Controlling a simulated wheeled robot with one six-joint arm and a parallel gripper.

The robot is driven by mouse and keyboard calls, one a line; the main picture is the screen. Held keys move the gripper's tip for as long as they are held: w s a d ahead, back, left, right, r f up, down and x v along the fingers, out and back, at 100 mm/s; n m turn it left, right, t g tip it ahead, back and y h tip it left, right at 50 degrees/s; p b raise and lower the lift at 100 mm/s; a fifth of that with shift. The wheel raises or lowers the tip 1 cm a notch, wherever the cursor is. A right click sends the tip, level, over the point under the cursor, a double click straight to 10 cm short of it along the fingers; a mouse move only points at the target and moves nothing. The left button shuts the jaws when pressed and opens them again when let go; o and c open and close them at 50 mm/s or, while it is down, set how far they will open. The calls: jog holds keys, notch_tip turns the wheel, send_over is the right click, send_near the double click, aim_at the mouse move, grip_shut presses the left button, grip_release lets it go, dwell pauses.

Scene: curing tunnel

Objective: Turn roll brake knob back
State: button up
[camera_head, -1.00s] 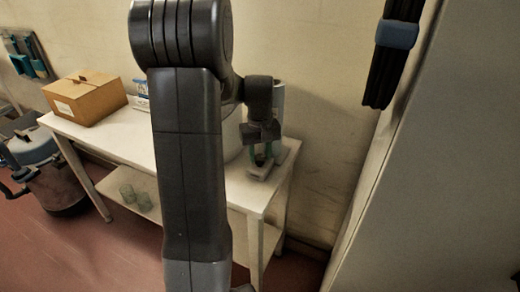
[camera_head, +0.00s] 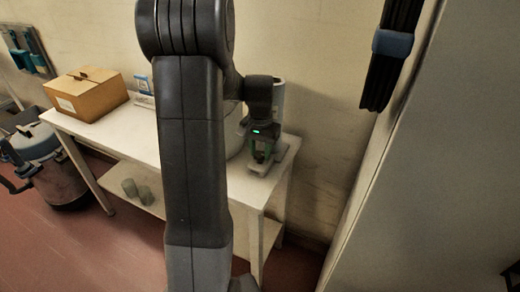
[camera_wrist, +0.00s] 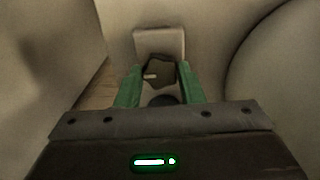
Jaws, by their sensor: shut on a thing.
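The roll brake knob (camera_wrist: 158,73) is a dark, lobed knob with a small pale mark on it. In the wrist view it sits between the green fingers of my gripper (camera_wrist: 160,78), which is shut on it. In the head view my gripper (camera_head: 262,152) is at the right end of the white table, low over a small light-coloured device (camera_head: 277,158) with an upright grey back. The knob is mostly hidden there by the fingers.
A large pale round body (camera_wrist: 285,75) stands close to the right of my gripper in the wrist view. On the white table (camera_head: 128,135) are a cardboard box (camera_head: 87,95) and a small container (camera_head: 143,88). A grey panel (camera_head: 440,170) rises at right.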

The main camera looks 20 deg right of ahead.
aim_at(260, 154)
dwell(0.5)
jog(key=o, duration=1)
notch_tip(260, 154, up, 14)
jog(key=shift+f+p, duration=0.1)
jog(key=shift+p, duration=0.4)
notch_tip(260, 154, down, 14)
jog(key=shift+r+b, duration=0.1)
jog(key=shift+b, duration=0.4)
